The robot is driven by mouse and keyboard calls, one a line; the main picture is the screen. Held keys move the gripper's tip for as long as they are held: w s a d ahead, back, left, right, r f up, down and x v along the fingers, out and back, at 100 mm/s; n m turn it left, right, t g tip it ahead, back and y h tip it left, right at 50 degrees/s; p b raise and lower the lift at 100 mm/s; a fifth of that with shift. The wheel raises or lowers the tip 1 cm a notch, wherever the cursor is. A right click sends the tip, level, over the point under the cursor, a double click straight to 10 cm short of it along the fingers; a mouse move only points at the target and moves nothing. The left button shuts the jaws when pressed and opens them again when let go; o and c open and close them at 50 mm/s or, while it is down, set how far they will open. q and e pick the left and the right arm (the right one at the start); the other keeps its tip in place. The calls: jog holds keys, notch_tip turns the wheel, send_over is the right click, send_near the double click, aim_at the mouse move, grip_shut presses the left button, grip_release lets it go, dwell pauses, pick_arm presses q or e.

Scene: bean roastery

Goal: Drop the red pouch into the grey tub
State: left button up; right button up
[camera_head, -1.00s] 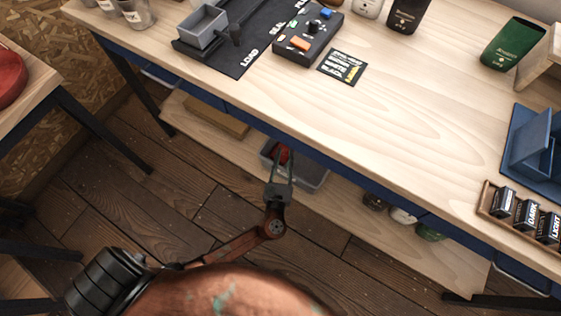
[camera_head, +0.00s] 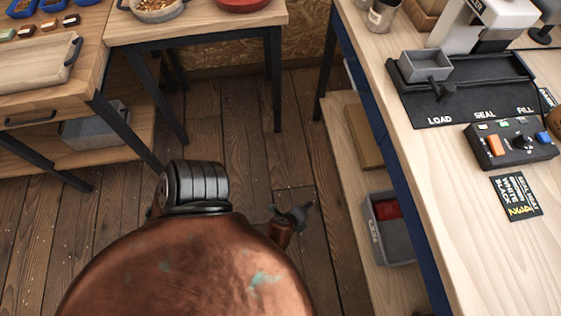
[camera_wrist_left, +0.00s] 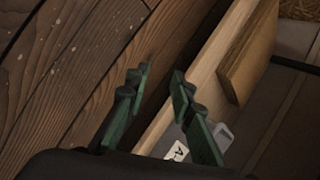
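A grey tub (camera_head: 397,250) with a label on its side stands on the low shelf under the right workbench. The red pouch (camera_head: 387,208) shows inside its far end; the bench edge hides part of the tub. My left gripper (camera_head: 292,213) is over the floor, left of the tub and apart from it. In the left wrist view its two green fingers (camera_wrist_left: 160,82) are spread with nothing between them. A grey corner and white label of the tub (camera_wrist_left: 222,134) show behind the fingers. My right gripper is out of view.
A wooden board (camera_head: 362,135) lies on the same shelf (camera_head: 345,160), beyond the tub. Another grey bin (camera_head: 97,128) sits under the left table. The bench (camera_head: 465,240) overhangs the shelf. Floor between the tables is clear.

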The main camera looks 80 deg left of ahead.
pick_arm(q)
jog(key=s+d+n+g+h, duration=0.1)
jog(key=s+d+n+h, duration=0.2)
jog(key=s+d+n, duration=0.2)
jog(key=s+d+n+g+h, duration=0.2)
jog(key=s+d+n+h, duration=0.2)
jog(key=s, duration=0.8)
jog(key=shift+d+r+n+g, duration=0.3)
jog(key=shift+d+n, duration=0.1)
jog(key=shift+n, duration=0.8)
jog(key=shift+f+p, duration=0.2)
jog(key=shift+p, duration=0.1)
